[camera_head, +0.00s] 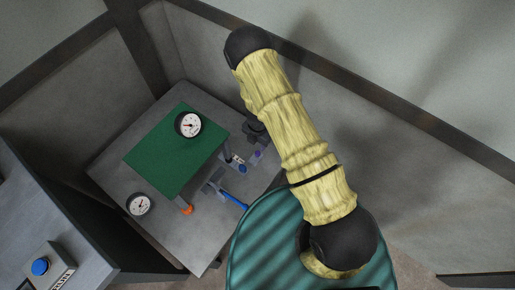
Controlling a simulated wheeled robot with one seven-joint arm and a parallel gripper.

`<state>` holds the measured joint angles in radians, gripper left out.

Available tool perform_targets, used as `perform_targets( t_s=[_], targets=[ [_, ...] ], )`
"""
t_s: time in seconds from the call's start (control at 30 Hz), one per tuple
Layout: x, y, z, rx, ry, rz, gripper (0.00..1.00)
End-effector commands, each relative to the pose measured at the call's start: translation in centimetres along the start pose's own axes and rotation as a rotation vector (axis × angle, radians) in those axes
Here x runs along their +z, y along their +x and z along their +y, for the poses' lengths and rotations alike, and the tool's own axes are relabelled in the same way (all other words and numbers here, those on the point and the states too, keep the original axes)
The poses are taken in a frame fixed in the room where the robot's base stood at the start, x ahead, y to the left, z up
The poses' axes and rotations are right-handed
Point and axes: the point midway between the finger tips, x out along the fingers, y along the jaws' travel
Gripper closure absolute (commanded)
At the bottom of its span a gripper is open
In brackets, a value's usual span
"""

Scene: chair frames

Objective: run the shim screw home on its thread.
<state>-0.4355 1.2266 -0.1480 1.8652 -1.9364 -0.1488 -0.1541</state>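I cannot tell which small part is the shim screw. Small parts lie by the right side of the green panel (160,160) on the grey table (110,180): a blue rod (234,200), a grey block (215,185), a blue-violet piece (257,154) and a small white and blue piece (238,160). An orange piece (187,209) is at the panel's front corner. No thread can be made out. My yellow arm rises across the right of the view to a black joint at the top. I cannot make out my gripper; the arm may hide it.
One dial gauge (188,125) is on the green panel and another (138,205) is on the table's left part. Walls close in behind the table. A grey cabinet with a blue button (40,267) stands at lower left. The table's front part is bare.

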Motion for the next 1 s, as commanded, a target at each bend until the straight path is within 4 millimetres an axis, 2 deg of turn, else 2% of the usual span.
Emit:
perform_targets(
  t_s=[0.03, 0.4, 0.77, 0.8, 0.93, 1.0],
  targets=[
    [0.0, 1.0, 0.0, 0.0, 0.0, 0.0, 0.63],
    [0.0, 5.5, 0.0, 0.001, 0.0, 0.001, 0.63],
    [0.0, 8.6, 0.0, 0.001, -0.001, 0.0, 0.63],
    [0.0, 8.0, 0.1, 0.001, -0.001, 0.0, 0.71],
    [0.0, 7.9, 0.0, 0.001, -0.001, 0.0, 0.96],
    [0.0, 7.9, 0.0, 0.001, -0.001, 0.0, 1.0]
  ],
)
